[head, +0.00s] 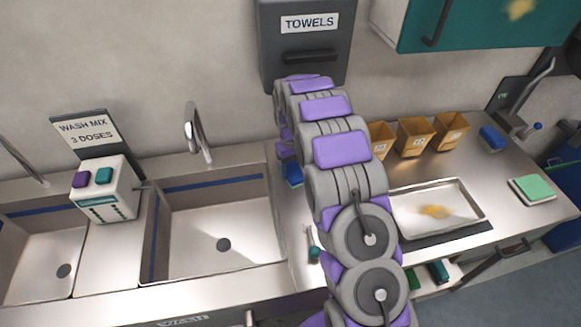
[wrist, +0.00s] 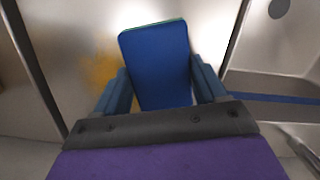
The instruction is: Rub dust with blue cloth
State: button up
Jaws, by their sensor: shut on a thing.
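My gripper (wrist: 162,86) is shut on a flat blue cloth (wrist: 157,62) with a thin green edge, held between its two blue fingers. A yellow-orange dust smear (wrist: 102,72) shows on the metal surface behind and left of the cloth; I cannot tell whether the cloth touches that surface. In the head view my arm hides most of the gripper, and a small blue part shows left of the arm. Yellow-orange dust (head: 435,211) lies in a metal tray (head: 478,214) right of my arm. Another yellow patch (head: 519,8) is on the teal cabinet door (head: 480,28).
A sink basin (head: 190,225) and a white dispenser (head: 105,195) are at left. A grey towel box (head: 305,60) hangs behind my arm. Several brown bins (head: 414,138), a blue block (head: 492,138) and a green-topped pad (head: 533,187) stand on the right counter.

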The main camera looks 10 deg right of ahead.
jog(key=shift+d+r+p, duration=0.15)
jog(key=shift+d+p, duration=0.25)
jog(key=shift+d, duration=0.95)
jog(key=shift+d+f+p, duration=0.2)
jog(key=shift+d+p, duration=0.3)
jog(key=shift+d, duration=1.7)
jog(key=shift+d+r+p, duration=0.1)
jog(key=shift+d+p, duration=0.45)
jog(key=shift+d, duration=1.35)
jog(key=shift+w+p, duration=0.3)
jog(key=shift+w, duration=1)
jog(key=shift+a, duration=0.1)
jog(key=shift+a, duration=0.1)
